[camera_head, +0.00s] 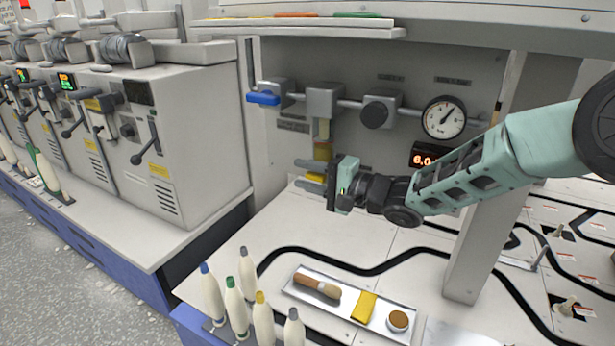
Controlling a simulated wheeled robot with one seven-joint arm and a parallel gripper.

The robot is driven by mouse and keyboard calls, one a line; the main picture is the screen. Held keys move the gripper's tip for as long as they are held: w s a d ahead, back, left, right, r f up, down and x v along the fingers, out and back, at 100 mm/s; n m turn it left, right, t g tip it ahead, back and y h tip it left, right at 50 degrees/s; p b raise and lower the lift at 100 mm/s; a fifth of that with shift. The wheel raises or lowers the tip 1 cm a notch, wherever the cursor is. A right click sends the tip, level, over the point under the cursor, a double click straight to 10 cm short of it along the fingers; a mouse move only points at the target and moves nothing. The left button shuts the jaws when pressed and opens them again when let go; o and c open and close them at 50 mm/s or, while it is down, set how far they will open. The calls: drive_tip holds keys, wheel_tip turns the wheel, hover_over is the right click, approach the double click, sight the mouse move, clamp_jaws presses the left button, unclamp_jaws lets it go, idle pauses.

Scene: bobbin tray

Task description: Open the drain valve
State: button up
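On the grey back panel, a vertical tube (324,129) hangs under a grey block (324,101) and ends in a yellow and brown fitting (322,151). A small yellow piece (316,177), perhaps the drain valve's handle, shows lower down. My gripper (309,176) reaches in from the right with its two fingers apart, one above the other. The yellow piece shows between the fingers; I cannot tell whether they touch it. The fingers and gripper body hide part of the fitting. A blue lever (263,98) sits level at the left end of the pipe.
A round gauge (444,117) and a red digital display (422,160) are on the panel, beside my arm. A grey post (478,245) stands at right. A tray (342,312) with a brush, yellow cloth and round pot lies in front, several bobbins (236,305) left of it.

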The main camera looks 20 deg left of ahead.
clamp_jaws()
